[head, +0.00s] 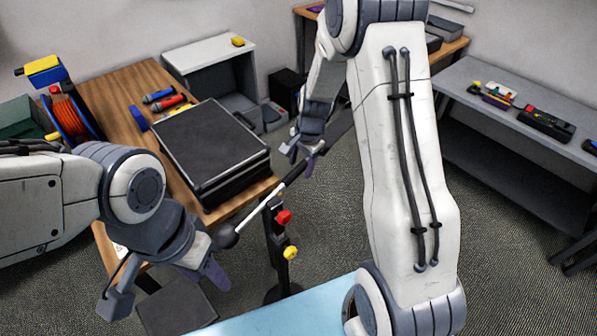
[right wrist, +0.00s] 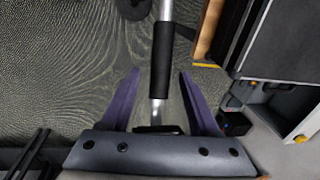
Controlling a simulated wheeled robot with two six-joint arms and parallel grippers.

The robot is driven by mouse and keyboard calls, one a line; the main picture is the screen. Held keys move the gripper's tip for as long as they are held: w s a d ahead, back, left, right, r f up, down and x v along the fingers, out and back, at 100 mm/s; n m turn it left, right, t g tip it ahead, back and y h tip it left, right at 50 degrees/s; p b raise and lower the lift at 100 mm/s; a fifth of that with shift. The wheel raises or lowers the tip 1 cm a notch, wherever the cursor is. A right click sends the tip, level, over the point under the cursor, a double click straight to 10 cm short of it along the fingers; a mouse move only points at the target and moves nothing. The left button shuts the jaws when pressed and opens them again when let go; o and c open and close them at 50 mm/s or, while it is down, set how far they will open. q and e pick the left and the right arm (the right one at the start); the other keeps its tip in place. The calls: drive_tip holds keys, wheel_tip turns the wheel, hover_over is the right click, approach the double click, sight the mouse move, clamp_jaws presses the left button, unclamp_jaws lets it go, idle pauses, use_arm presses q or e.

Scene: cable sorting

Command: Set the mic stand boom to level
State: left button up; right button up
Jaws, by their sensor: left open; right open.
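The mic stand (head: 275,243) stands upright on the floor in front of the wooden table, with a red knob (head: 284,216) and a yellow knob (head: 291,252) on its post. Its boom (head: 264,210) runs from a dark ball end (head: 226,237) at lower left towards upper right; I cannot tell its exact tilt. My right gripper (head: 307,158) is open at the boom's far end. In the right wrist view the boom's black sleeve (right wrist: 167,60) lies between the open purple fingers, with gaps on both sides. My left gripper (head: 165,287) is open and empty, left of the ball end.
A large black case (head: 212,150) sits on the wooden table (head: 113,92) beside the boom. A cable reel (head: 72,118) is at the left. A grey bench (head: 480,110) with small items stands at right. A light blue surface (head: 290,312) lies in front.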

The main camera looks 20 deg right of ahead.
sight(298, 175)
drive_tip(key=shift+w+a+f, duration=0.1)
drive_tip(key=shift+w+f, duration=0.05)
drive_tip(key=shift+f, duration=0.75)
drive_tip(key=shift+w+a+f, duration=0.1)
drive_tip(key=shift+w+f, duration=0.05)
drive_tip(key=shift+f, duration=0.8)
drive_tip(key=shift+w+a+f, duration=0.1)
drive_tip(key=shift+w+f, duration=0.05)
drive_tip(key=shift+f, duration=0.75)
clamp_jaws()
